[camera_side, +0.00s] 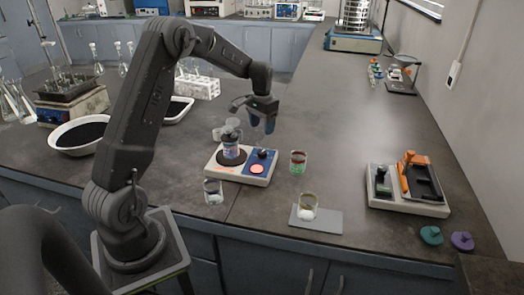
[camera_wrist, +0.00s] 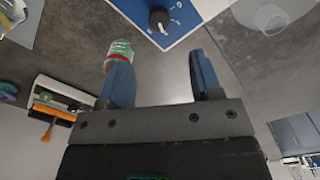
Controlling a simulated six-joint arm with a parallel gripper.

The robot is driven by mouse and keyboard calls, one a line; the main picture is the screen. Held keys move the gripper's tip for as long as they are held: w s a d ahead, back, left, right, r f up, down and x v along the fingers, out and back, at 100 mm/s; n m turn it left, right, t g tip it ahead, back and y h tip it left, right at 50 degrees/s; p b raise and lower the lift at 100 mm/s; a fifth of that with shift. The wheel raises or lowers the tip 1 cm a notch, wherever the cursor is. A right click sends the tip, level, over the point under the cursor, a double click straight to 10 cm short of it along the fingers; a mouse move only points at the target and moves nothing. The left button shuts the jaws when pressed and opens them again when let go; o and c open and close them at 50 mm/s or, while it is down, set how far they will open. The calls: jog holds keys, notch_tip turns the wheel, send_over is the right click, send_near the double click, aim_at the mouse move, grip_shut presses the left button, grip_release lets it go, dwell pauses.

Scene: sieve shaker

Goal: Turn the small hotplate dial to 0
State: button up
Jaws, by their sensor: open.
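The small hotplate (camera_side: 238,177) is a white box with a blue panel on the table's middle. A glass beaker (camera_side: 231,149) stands on its round dark plate, and the beaker's upper part looks cloudy. The black dial (camera_side: 263,154) sits on the blue panel above a lit red disc (camera_side: 257,169). In the wrist view the dial (camera_wrist: 158,18) shows at the top with a white pointer mark; the scale marks are too small to read. My gripper (camera_side: 261,127) is open and empty, above and behind the dial. Its blue fingers (camera_wrist: 160,58) are apart, with the dial beyond their tips.
A glass with red and green contents (camera_side: 298,162) stands right of the hotplate. Beakers stand in front (camera_side: 213,193) and on a grey mat (camera_side: 307,207). A device with an orange handle (camera_side: 412,180) sits at right.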

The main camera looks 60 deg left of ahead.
aim_at(262, 151)
notch_tip(262, 151, down, 10)
jog(key=shift+f, duration=0.1)
dwell(0.4)
jog(key=c, duration=0.9)
